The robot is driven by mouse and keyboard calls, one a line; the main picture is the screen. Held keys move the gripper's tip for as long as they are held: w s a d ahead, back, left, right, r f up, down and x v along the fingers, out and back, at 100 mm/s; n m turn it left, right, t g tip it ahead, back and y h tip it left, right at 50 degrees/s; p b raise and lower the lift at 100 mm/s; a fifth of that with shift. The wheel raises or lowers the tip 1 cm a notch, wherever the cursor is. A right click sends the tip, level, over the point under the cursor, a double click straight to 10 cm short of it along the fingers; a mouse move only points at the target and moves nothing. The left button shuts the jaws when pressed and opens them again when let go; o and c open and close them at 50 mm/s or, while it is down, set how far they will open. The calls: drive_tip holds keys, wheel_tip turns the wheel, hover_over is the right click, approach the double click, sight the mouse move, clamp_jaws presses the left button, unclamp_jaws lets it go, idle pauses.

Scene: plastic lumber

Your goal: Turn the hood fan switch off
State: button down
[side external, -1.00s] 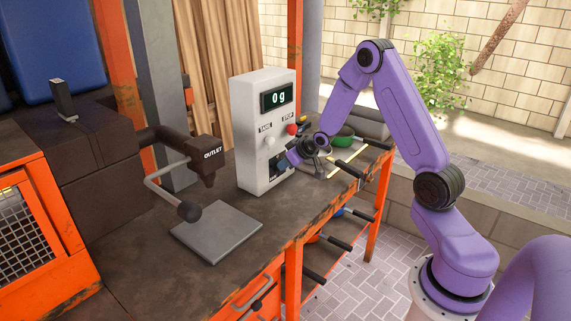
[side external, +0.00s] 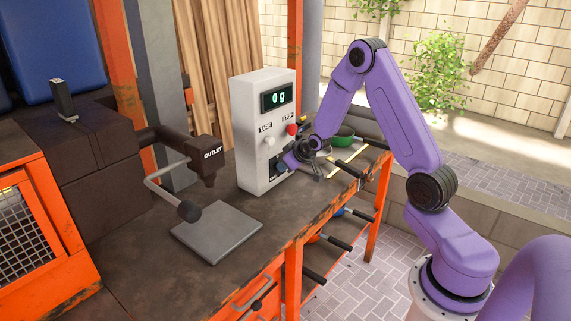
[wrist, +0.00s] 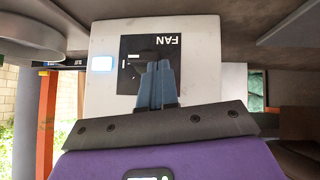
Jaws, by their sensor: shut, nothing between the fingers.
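The fan switch plate (wrist: 130,48) is a black square on the white control box, with the word FAN upside down in the wrist view. A dark rocker or lever (wrist: 134,62) shows on it, partly hidden by my fingers; its position is hard to tell. My gripper (wrist: 157,82) is shut and empty, with its blue fingertips over the lower part of the plate. In the side view my gripper (side external: 284,163) is at the lower front of the control box (side external: 251,150) and hides part of the plate. I cannot tell whether the fingertips touch the switch.
A glowing pale-blue square (wrist: 102,63) sits beside the plate. An outlet arm (side external: 205,165) and grey plate (side external: 218,232) stand left.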

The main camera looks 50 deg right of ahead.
drive_tip(key=shift+a+f+n+h, duration=0.2)
drive_tip(key=shift+a+n+h, duration=0.1)
drive_tip(key=shift+h, duration=0.25)
drive_tip(key=shift+a+f+n+h, duration=0.2)
drive_tip(key=shift+n+h, duration=0.1)
drive_tip(key=shift+h, duration=0.25)
drive_tip(key=shift+a+f+n+t+h, duration=0.2)
drive_tip(key=shift+f+n+h, duration=0.3)
drive_tip(key=shift+h, duration=0.35)
drive_tip(key=shift+a+f+n+t+h, duration=0.1)
drive_tip(key=shift+f+n+t+h, duration=0.15)
drive_tip(key=shift+n+h, duration=0.5)
drive_tip(key=shift+a+f+n+t+h, duration=0.1)
drive_tip(key=shift+f+n+t+h, duration=0.35)
drive_tip(key=shift+h, duration=0.85)
drive_tip(key=shift+f+n+t+h, duration=0.4)
drive_tip(key=shift+f+n+h, duration=0.2)
drive_tip(key=shift+n+h, duration=0.25)
drive_tip(key=shift+d+f, duration=0.25)
drive_tip(key=shift+f, duration=0.2)
drive_tip(key=shift+a, duration=0.1)
